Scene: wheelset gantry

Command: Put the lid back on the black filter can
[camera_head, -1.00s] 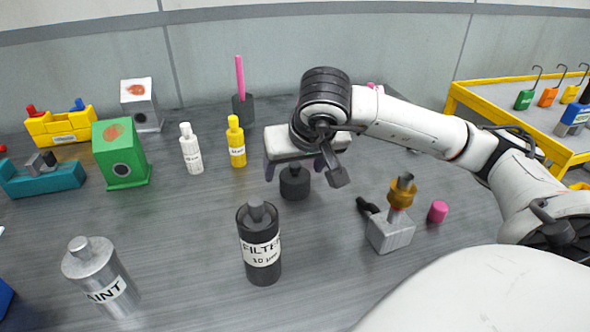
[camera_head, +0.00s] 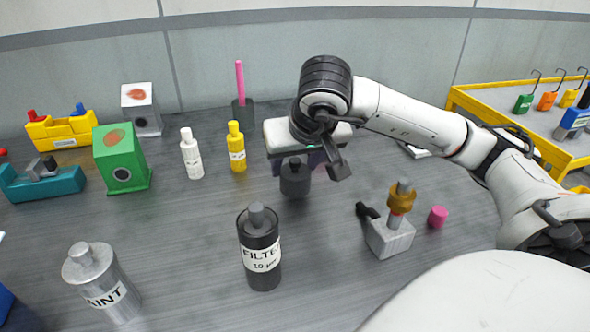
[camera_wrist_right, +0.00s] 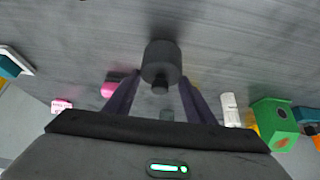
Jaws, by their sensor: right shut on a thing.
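The black filter can (camera_head: 261,268) stands upright at the front middle of the table, with a white "FILTER" label. Its top is open, and a grey knobbed piece (camera_head: 256,215) stands up inside the rim. The lid (camera_head: 295,181) is a short dark cylinder with a small knob, behind and slightly right of the can. My right gripper (camera_head: 297,163) is shut on it. In the right wrist view the lid (camera_wrist_right: 160,60) sits between the tips of my right gripper (camera_wrist_right: 160,75). Whether the lid touches the table is unclear. My left gripper is out of view.
A silver paint can (camera_head: 100,283) stands front left. White (camera_head: 191,155) and yellow (camera_head: 237,148) bottles and a green box (camera_head: 121,160) stand behind. A grey block with a brass fitting (camera_head: 390,238) and a pink cylinder (camera_head: 438,216) stand right. Bare table lies around the can.

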